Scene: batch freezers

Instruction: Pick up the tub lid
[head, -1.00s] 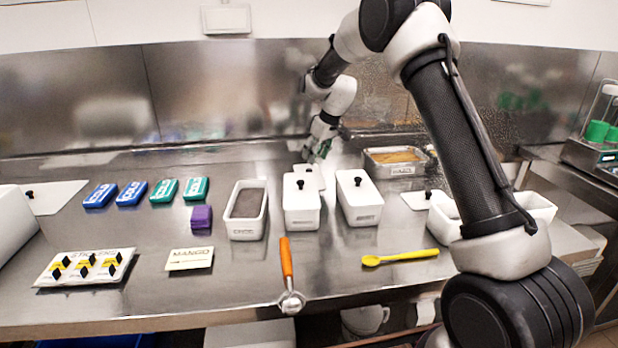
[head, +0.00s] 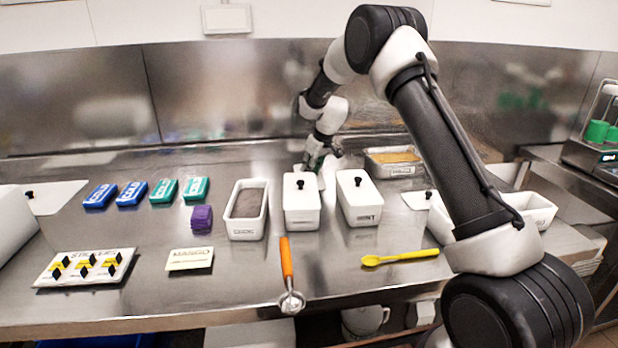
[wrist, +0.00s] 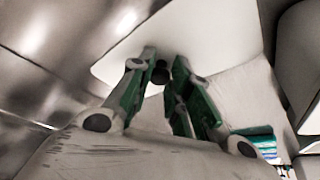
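The tub lid (wrist: 215,35) is a flat white plate with a black knob (wrist: 160,74). My gripper (wrist: 163,62) has green-sided fingers, which close in on both sides of the knob in the wrist view and look shut on it. In the head view my gripper (head: 317,160) points down at the back of the counter, behind two lidded white tubs. The lid is partly hidden there by the gripper and the front tub, so I cannot tell if it is clear of the counter.
A lidded tub (head: 302,216) and another lidded tub (head: 358,212) stand just in front. An open tub of brown mix (head: 246,228) is left of them. A steel pan (head: 393,170) is close on the right. Cold packs (head: 163,191) lie to the left.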

